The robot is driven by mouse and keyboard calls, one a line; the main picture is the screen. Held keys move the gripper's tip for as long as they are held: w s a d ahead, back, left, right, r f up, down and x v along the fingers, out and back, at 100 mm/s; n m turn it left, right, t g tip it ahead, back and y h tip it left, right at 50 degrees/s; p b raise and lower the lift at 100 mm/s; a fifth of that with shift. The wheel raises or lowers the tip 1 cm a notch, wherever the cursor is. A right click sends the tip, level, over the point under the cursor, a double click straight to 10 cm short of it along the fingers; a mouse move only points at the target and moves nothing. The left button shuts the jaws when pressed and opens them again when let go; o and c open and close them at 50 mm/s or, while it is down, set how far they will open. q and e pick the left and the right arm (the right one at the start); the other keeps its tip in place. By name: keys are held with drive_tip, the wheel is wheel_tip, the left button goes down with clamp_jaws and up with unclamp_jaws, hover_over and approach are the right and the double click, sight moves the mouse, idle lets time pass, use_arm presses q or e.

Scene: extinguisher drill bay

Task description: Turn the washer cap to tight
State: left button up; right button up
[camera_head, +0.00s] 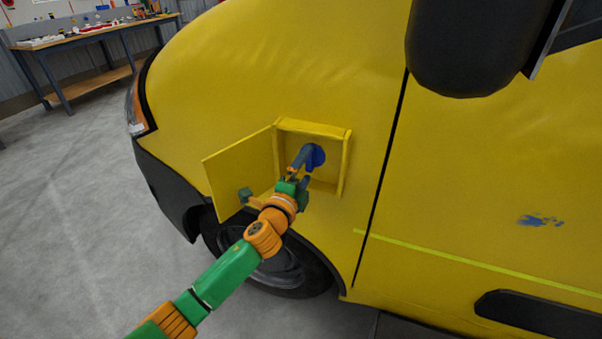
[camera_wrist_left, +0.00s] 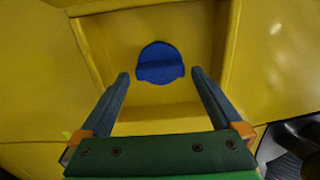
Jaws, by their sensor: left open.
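The washer cap (camera_head: 317,155) is a blue round cap inside a yellow recessed box (camera_head: 346,165) in the vehicle's side. In the left wrist view the cap (camera_wrist_left: 160,63) shows a raised bar across it and sits on the back wall of the box. My left gripper (camera_head: 304,166) is at the box opening, in front of the cap. In the left wrist view its two fingers (camera_wrist_left: 160,75) are spread apart, one to each side of the cap and lower in the picture, with nothing between them. Any contact with the cap cannot be told. My right gripper is not in view.
The box's yellow door (camera_head: 232,172) stands open to the left, close to my left arm. A black mirror (camera_head: 470,45) juts out at the upper right. A wheel (camera_head: 280,270) is below the box. A workbench (camera_head: 90,35) stands far left, with open floor before it.

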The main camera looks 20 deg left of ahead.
use_arm(q)
drive_tip(key=shift+s+a, duration=0.1)
drive_tip(key=shift+s, duration=2.3)
